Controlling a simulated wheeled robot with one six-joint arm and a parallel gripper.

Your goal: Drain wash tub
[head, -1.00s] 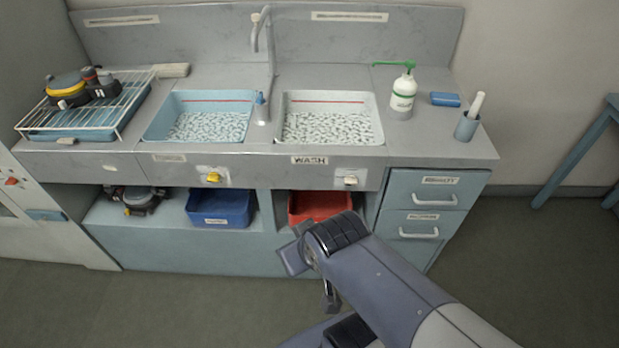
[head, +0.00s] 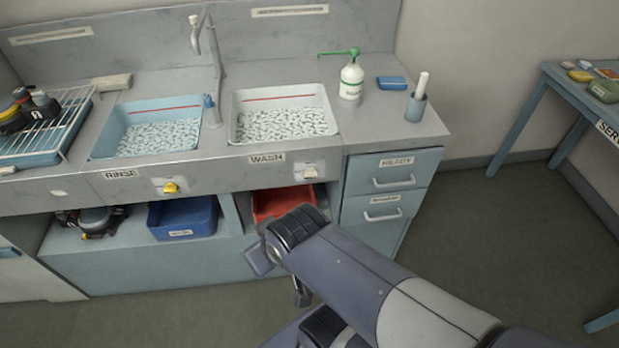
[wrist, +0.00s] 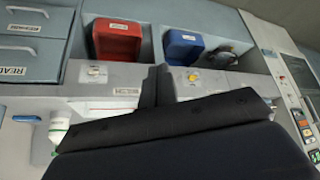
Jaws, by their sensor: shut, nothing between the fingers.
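The wash tub (head: 236,128) is the white right-hand basin, holding white foam with a red line on its back wall. Below it, beside the WASH label (head: 267,158), is a pale valve knob (head: 309,171). That knob also shows in the wrist view (wrist: 95,72), where the scene appears upside down. A red bin (head: 283,203) sits on the shelf below; it also shows in the wrist view (wrist: 117,40). My gripper (wrist: 156,84) is shut and empty in front of the counter, apart from the knob. In the head view my arm hides its fingertips.
The blue rinse tub (head: 101,145) stands left, with a yellow knob (head: 171,187) and a blue bin (head: 183,217) below. A soap bottle (head: 351,82) stands right of the wash tub. Drawers (head: 392,180) flank the shelf. A blue table (head: 548,95) stands right; floor between is clear.

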